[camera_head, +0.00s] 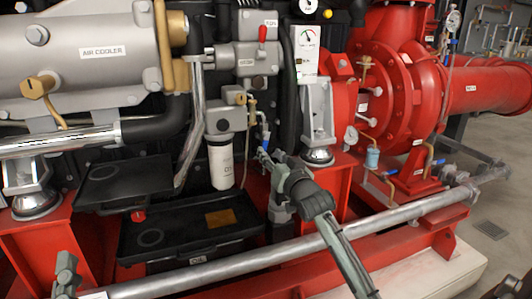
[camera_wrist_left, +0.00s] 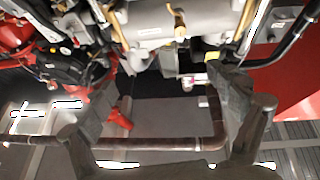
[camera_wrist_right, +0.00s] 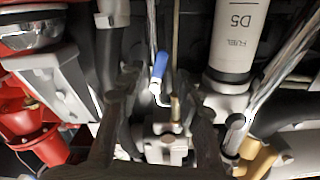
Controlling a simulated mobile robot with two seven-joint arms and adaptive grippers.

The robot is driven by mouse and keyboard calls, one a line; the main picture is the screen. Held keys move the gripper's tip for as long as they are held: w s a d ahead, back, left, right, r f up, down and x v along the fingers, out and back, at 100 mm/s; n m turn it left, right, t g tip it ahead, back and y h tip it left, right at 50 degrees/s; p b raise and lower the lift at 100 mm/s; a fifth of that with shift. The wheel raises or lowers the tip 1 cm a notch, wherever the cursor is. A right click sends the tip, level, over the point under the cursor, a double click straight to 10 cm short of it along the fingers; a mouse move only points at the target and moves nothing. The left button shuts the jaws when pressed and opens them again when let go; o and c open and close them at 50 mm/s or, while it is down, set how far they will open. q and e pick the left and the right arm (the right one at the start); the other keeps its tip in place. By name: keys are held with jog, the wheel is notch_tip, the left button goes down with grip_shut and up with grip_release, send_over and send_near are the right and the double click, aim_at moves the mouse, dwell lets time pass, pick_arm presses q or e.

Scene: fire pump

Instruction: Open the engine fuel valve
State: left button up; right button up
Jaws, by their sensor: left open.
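In the head view, a small valve with a blue handle (camera_head: 265,133) sits on thin piping right of the white fuel filter (camera_head: 221,165). The right wrist view shows the blue handle (camera_wrist_right: 160,62) close up, between and beyond my fingertips, with the filter marked FUEL D5 (camera_wrist_right: 235,40) to its right. My right gripper (camera_head: 268,158) is open just below the handle; its fingers (camera_wrist_right: 160,90) stand apart, and contact cannot be told. My left gripper (camera_wrist_left: 165,90) is open and empty, away from the valve; part of it shows at the lower left of the head view (camera_head: 66,270).
A silver rail (camera_head: 250,262) crosses in front of the engine, below my right arm. The grey air cooler (camera_head: 80,65) is at upper left. The red pump (camera_head: 390,90) and its piping stand at the right.

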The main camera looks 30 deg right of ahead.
aim_at(265, 148)
jog(key=shift+x, duration=2.15)
jog(key=shift+c, duration=0.6)
grip_shut()
